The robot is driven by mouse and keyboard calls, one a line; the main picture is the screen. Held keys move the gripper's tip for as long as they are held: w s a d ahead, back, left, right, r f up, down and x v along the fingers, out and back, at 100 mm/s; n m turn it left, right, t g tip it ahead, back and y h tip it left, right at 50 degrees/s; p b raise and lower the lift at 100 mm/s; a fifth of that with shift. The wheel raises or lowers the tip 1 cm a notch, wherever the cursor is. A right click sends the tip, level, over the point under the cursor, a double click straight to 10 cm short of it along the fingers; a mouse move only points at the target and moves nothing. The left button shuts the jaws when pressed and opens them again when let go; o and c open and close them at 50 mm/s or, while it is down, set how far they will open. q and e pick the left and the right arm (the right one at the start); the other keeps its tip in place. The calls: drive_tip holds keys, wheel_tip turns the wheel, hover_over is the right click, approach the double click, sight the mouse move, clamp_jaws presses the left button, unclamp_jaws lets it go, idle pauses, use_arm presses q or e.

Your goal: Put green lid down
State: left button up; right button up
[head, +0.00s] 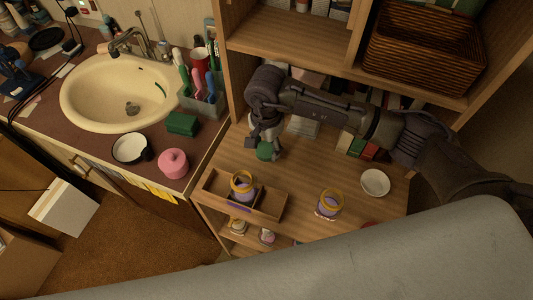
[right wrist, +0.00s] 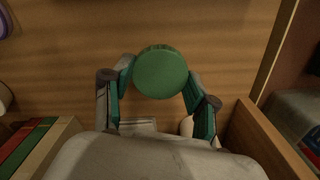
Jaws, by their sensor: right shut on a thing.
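My right gripper (head: 264,143) comes in from the right in the head view and is shut on the round green lid (head: 265,154). In the right wrist view the green lid (right wrist: 160,72) sits between the two fingertips, with the brown wooden surface (right wrist: 60,60) behind it. The lid is over the left rear part of the wooden shelf top (head: 300,170). I cannot tell whether it touches the wood. My left gripper is not in view.
A purple jar with a yellow rim (head: 243,187) stands in a wooden tray (head: 270,208). A similar jar (head: 329,204) and a white bowl (head: 375,182) stand to the right. Books (head: 357,147) line the back. Bare wood lies between the lid and the jars.

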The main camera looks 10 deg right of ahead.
sight(266, 149)
wheel_tip(266, 149, down, 3)
drive_tip(key=shift+f+b, duration=0.1)
drive_tip(key=shift+b, duration=0.4)
drive_tip(key=shift+f, duration=0.15)
drive_tip(key=o, duration=1.2)
drive_tip(key=shift+r, duration=0.2)
drive_tip(key=shift+r+p, duration=0.3)
wheel_tip(266, 149, up, 12)
drive_tip(key=p, duration=0.5)
drive_tip(key=shift+f, duration=0.2)
